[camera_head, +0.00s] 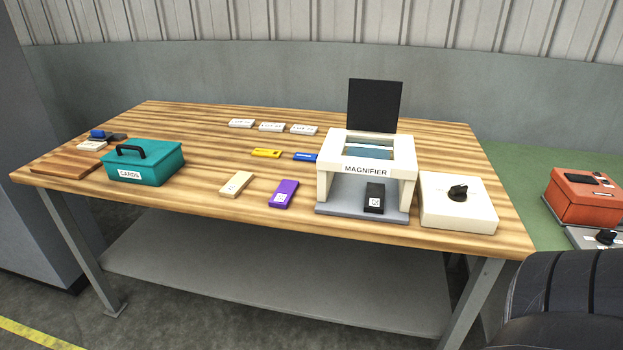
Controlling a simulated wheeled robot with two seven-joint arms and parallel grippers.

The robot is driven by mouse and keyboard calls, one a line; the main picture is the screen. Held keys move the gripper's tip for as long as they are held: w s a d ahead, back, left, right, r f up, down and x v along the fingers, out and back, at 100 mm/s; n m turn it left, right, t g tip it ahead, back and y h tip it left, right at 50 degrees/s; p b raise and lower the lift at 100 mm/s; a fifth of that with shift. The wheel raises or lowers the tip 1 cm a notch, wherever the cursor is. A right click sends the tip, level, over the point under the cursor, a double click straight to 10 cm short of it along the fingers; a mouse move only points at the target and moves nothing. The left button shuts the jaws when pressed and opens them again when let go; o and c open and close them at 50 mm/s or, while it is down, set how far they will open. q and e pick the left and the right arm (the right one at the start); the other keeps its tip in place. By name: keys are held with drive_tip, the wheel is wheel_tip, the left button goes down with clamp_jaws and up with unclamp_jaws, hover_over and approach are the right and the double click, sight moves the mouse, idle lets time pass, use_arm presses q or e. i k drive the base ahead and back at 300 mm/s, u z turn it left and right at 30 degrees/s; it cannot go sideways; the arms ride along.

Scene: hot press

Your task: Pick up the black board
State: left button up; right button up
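Several black things could be the black board. A small black block (374,198) with a white label sits on the grey base inside the white magnifier stand (325,187), at its front opening. A flat black panel (374,105) stands upright behind the top of the stand. A purple block (283,194) with a white label and a beige block (236,184) lie on the wooden table left of the stand. Neither of my grippers is in view.
A teal box (145,170) labelled CARDS stands at the left of the wooden table (210,150). A white box (458,212) with a black knob sits right of the stand. A red box (583,200) is on a green surface. A dark ribbed shape (570,300) fills the lower right corner.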

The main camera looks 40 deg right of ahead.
sight(374, 204)
drive_tip(key=z, duration=0.45)
drive_tip(key=i, duration=1)
drive_tip(key=z, duration=0.95)
